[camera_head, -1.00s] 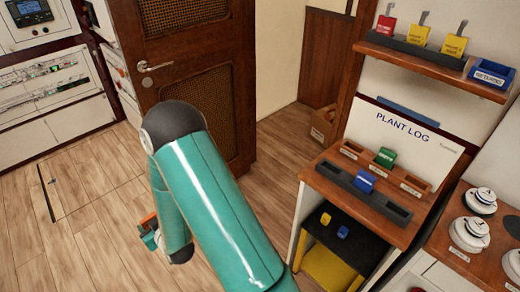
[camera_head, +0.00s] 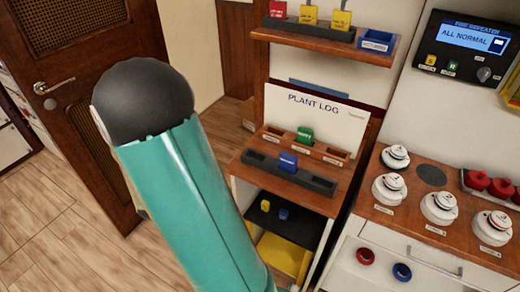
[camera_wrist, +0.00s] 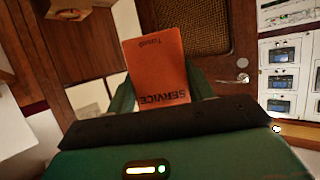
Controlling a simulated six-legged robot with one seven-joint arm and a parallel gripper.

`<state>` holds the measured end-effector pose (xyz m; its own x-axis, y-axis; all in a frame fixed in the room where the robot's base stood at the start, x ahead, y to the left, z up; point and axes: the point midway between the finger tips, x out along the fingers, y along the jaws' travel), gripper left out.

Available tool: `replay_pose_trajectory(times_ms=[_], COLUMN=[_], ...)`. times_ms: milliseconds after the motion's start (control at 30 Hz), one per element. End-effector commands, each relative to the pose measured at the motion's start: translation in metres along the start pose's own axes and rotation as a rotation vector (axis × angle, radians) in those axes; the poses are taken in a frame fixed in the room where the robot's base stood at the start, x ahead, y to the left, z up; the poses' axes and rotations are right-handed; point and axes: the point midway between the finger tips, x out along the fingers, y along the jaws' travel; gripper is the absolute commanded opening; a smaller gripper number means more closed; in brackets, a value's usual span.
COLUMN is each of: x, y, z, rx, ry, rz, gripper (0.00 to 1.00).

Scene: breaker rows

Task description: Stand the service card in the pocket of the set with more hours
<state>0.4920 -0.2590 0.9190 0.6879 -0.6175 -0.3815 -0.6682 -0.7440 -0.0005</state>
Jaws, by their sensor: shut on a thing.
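An orange service card (camera_wrist: 155,70) stands up between the two fingers of my gripper (camera_wrist: 160,92) in the wrist view, with the printing upside down. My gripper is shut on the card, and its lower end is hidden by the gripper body. In the head view my own arm hides the gripper and the card. White cabinets with small displays (camera_wrist: 283,80) stand at the right of the wrist view. Their hour readings are too small to read, and I cannot make out a card pocket on them.
A brown door (camera_head: 75,90) with a lever handle is at the left. A wooden desk (camera_head: 245,170) with a plant log board (camera_head: 320,122) stands at centre right, below a shelf (camera_head: 270,36). A counter (camera_head: 425,215) holds several white round units. Floor is clear at lower left.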

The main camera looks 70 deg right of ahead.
Motion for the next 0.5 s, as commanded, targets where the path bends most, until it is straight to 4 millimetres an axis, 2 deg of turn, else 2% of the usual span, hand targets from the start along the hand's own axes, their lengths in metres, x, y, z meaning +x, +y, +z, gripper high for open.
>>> replay_pose_trajectory(times_ms=[33,200,500], x=[-0.002,-0.013,-0.048], y=[0.016,0.068,0.158], z=[-0.01,-0.032,-0.061], rx=[0.019,0.074,0.176], ry=[0.004,0.004,0.002], rz=[0.04,0.174,0.416], gripper=[0.3,0.3,0.3])
